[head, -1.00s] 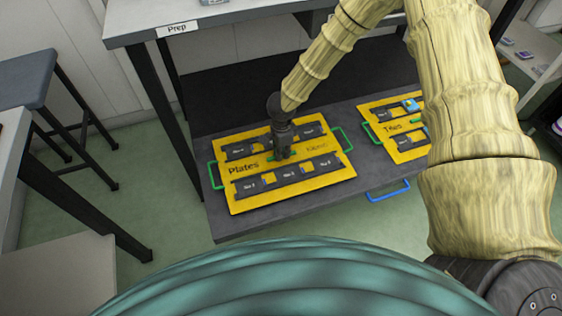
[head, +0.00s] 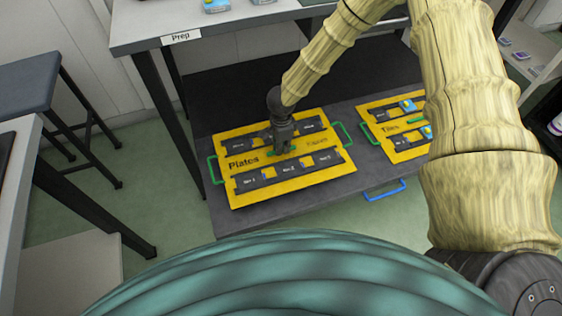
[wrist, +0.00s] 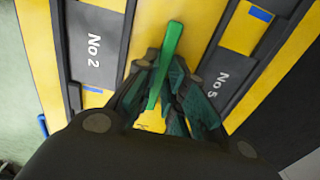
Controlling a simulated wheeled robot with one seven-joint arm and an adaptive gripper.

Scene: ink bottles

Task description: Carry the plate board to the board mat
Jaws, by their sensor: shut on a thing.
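The plate board (head: 240,193) is a yellow board marked "Plates" with dark numbered slots and green side handles. It is over the dark low shelf. My gripper (head: 284,148) is at its middle. In the wrist view my gripper (wrist: 165,105) is shut on a green bar (wrist: 171,45) on the board (wrist: 160,20), between the No 2 and No 5 slots. I cannot tell whether the board is resting or slightly lifted. I cannot pick out the board mat for sure.
The yellow "Tiles" board (head: 403,148) lies close to the right. A blue handle (head: 385,191) sticks out at the shelf front. The "Prep" table (head: 240,22) stands behind, with its leg left of the board. A stool (head: 38,83) is at the left.

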